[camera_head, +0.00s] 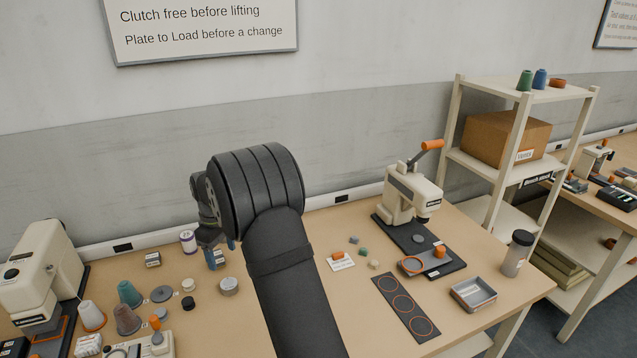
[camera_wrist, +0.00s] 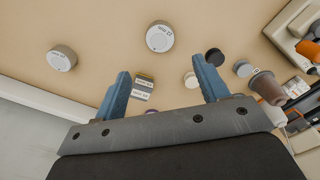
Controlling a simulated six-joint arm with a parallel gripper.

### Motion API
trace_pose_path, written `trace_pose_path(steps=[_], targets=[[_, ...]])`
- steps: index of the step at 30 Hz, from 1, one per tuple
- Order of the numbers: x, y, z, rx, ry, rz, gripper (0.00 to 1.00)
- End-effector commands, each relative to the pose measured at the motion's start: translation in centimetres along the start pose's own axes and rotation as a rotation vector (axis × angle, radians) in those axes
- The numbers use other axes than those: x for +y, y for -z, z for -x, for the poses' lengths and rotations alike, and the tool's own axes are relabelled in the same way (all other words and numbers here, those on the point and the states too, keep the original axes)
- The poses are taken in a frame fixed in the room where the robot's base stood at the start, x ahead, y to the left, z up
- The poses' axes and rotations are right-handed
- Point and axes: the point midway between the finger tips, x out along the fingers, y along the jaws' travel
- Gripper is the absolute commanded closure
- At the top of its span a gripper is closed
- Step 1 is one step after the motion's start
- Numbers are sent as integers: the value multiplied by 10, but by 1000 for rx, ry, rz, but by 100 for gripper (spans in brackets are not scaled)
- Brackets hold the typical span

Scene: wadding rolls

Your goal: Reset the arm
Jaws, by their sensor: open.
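My arm reaches up over the middle of the workbench in the head view, and its dark elbow hides part of the table behind it. My gripper (camera_head: 222,250) shows only partly there, left of the elbow, as blue fingers above the bench. In the wrist view my gripper (camera_wrist: 160,88) has its two blue fingers wide apart, with nothing held between them. A small labelled block (camera_wrist: 143,86) shows in the gap, below the fingers on the bench. Labelled round tins (camera_wrist: 160,37) lie beyond the fingertips.
Several thread cones (camera_head: 130,294) and small parts stand on the left of the workbench (camera_head: 350,310), near a cream machine (camera_head: 38,270). A lever press (camera_head: 412,195), a grey tray (camera_head: 473,293) and a dark strip with orange rings (camera_head: 405,308) are on the right. A shelf (camera_head: 500,165) stands behind.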

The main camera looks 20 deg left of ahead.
Motion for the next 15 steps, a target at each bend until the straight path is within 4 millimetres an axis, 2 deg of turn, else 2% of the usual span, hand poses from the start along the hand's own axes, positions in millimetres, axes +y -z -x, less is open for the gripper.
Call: trace_pose_path(steps=[15], targets=[[0,-1,-100,-4,2,0,33]])
